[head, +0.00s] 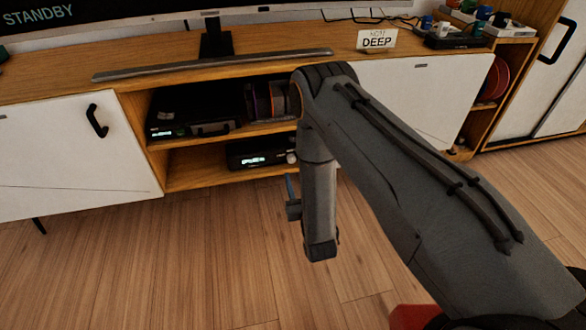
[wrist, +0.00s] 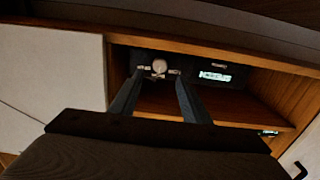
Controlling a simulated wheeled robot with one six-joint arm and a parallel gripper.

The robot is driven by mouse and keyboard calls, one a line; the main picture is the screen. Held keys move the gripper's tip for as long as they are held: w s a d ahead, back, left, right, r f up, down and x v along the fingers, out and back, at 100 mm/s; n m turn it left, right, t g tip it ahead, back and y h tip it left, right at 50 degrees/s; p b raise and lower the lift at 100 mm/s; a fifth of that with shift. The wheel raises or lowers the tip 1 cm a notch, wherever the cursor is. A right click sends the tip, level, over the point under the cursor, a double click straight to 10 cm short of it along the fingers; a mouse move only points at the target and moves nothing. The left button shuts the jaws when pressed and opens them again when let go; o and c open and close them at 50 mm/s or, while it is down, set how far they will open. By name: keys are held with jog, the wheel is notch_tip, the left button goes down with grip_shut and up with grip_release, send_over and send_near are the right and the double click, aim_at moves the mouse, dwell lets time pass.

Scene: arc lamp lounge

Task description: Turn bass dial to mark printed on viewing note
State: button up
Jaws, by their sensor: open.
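The viewing note (head: 377,40) is a white card standing on the cabinet top; its large word reads "DEEP", and the smaller line above is too blurred to read. A black unit (head: 254,155) with a lit display sits on the lower shelf. Its pale round dial (head: 291,157) is at its right end, close to my arm. In the wrist view, which looks turned over, the dial (wrist: 158,67) shows between the fingertips of my open gripper (wrist: 157,75). I cannot tell whether the fingers touch it. Marks around the dial are too small to read.
Another black device (head: 190,118) and upright discs or records (head: 268,102) fill the upper shelf. White cabinet doors (head: 65,160) flank the opening. A soundbar (head: 212,65) lies on top below the TV. The wooden floor (head: 150,270) in front is clear.

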aim_at(292, 160)
jog(key=b+x, duration=0.3)
jog(key=x, duration=0.4)
jog(key=shift+w+a, duration=0.1)
jog(key=shift+w, duration=0.15)
jog(key=c, duration=1)
jog(key=shift+c, duration=0.2)
